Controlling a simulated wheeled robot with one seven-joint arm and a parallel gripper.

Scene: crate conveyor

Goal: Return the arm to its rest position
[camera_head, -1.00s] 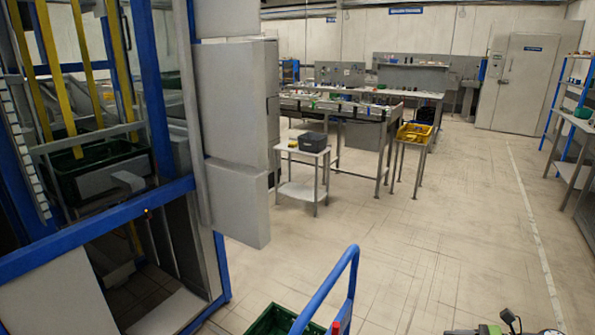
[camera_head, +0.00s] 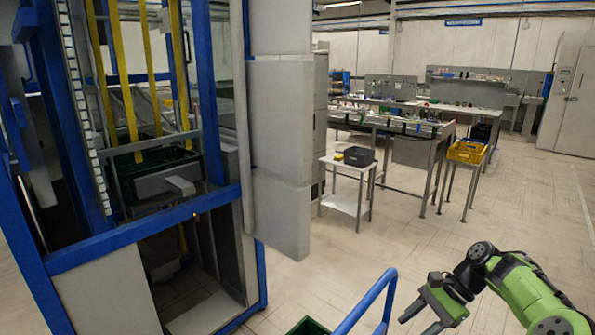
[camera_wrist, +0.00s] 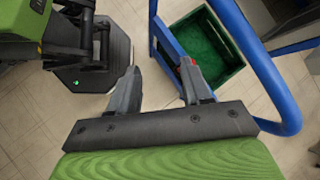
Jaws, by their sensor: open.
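My gripper (camera_head: 437,312) is at the lower right of the head view, at the end of my green and black arm. It is clear of the machine on the left. In the wrist view my gripper (camera_wrist: 160,88) has its two fingers spread apart with nothing between them. Beyond the fingers are the floor, a blue rail and a green crate (camera_wrist: 225,75). The crate's rim (camera_head: 308,326) just shows at the bottom edge of the head view.
A blue-framed conveyor machine (camera_head: 140,228) stands at the left with a dark green crate (camera_head: 118,164) inside. A blue tubular handle (camera_head: 370,302) rises at the bottom middle. A small table (camera_head: 345,203) and workbenches stand further back. The floor at right is open.

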